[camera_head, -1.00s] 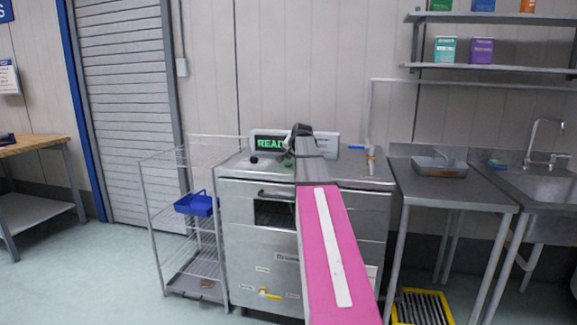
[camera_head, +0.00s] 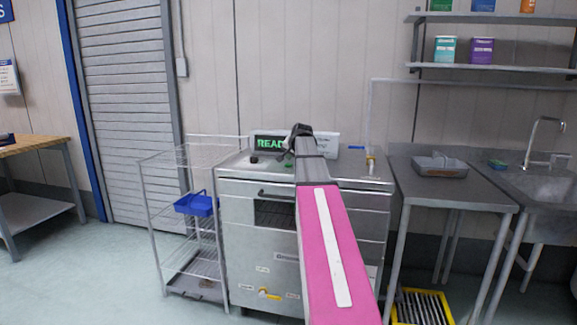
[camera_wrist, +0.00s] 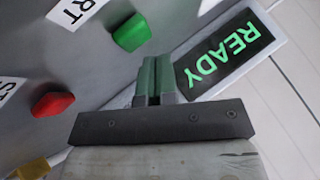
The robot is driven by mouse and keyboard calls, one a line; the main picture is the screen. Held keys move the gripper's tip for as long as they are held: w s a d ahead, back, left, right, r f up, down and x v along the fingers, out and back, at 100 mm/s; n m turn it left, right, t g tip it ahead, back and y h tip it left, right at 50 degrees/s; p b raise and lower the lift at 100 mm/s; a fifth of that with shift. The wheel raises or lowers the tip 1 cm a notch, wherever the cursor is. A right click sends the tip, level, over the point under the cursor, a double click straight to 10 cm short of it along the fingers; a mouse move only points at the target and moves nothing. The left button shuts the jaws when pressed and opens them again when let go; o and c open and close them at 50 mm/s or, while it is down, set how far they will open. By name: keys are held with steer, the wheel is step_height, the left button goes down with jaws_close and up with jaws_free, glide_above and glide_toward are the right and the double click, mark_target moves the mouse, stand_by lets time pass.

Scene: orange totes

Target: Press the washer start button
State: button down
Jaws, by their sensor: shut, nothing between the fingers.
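The washer (camera_head: 238,195) is a steel machine in the middle of the head view. Its display (camera_head: 267,143) shows green READY letters; the display also shows in the wrist view (camera_wrist: 228,52). The green button (camera_wrist: 130,33) sits on the panel beside a label ending in RT. A red button (camera_wrist: 53,103) lies farther left, beside a partly cut-off label starting with ST. My gripper (camera_wrist: 153,64) is shut and empty, its fingertips just right of and below the green button in the wrist view. Contact with it is not visible. In the head view my arm hides part of the washer top.
A wire rack (camera_head: 180,158) with a blue basket (camera_head: 196,206) stands left of the washer. A steel table (camera_head: 465,195) with a grey tray (camera_head: 440,168) and a sink are on the right. A yellow-framed grate (camera_head: 422,306) lies on the floor. Open floor is at left.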

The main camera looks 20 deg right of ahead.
mark_target(290, 164)
steer(key=shift+f, duration=0.15)
stand_by(0.7)
steer(key=shift+f, duration=0.25)
steer(key=shift+f, duration=0.45)
stand_by(0.8)
stand_by(0.3)
steer(key=shift+r, duration=0.9)
steer(key=shift+r, duration=2.5)
